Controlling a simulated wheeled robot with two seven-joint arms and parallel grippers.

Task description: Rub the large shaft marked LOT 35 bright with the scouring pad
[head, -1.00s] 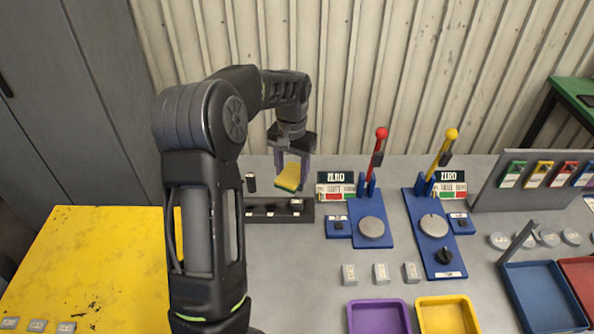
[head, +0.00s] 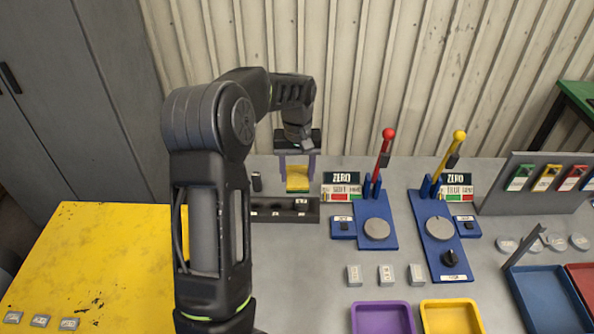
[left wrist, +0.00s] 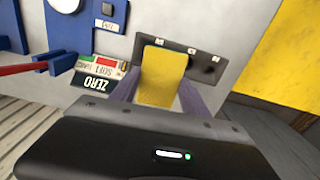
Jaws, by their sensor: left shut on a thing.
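My left gripper (head: 297,170) is shut on the scouring pad (head: 298,184), a yellow block with a green edge, held above the back of the grey bench. In the left wrist view the pad (left wrist: 162,78) sits between the two purple-grey fingers. Just in front of the pad in the head view is a dark rack (head: 285,217) with small labels and dark pieces in it; the rack (left wrist: 205,62) is partly hidden by the pad in the wrist view. I cannot read a LOT 35 mark. My right gripper is out of view.
Two blue lever stands, with a red knob (head: 389,133) and a yellow knob (head: 459,136), stand right of the rack. Purple (head: 382,306), yellow (head: 450,304) and blue (head: 552,300) trays lie nearer. A yellow table (head: 100,262) is at left.

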